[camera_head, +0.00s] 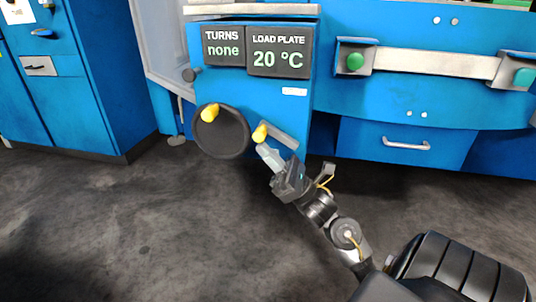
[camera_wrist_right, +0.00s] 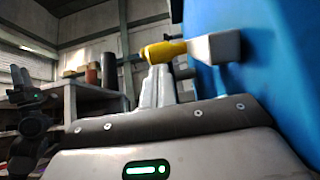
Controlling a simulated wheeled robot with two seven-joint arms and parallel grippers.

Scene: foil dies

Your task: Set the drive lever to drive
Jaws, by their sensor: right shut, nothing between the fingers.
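The drive lever is a grey arm (camera_head: 283,136) with a yellow knob (camera_head: 260,132), on the front of the blue press, right of the black handwheel (camera_head: 222,138). My right gripper (camera_head: 265,151) is shut and empty, with its fingertips just below the knob. In the right wrist view, the closed fingers (camera_wrist_right: 157,72) reach up to the yellow knob (camera_wrist_right: 163,51), which sticks out from a grey block (camera_wrist_right: 215,48). They look very close to it or touching; I cannot tell which. My left arm seems to show at the left edge of that view, with its fingers unclear.
Two displays above read "TURNS none" (camera_head: 223,46) and "LOAD PLATE 20 °C" (camera_head: 279,51). A blue drawer (camera_head: 402,143) is to the right. The floor (camera_head: 130,225) at the front left is clear.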

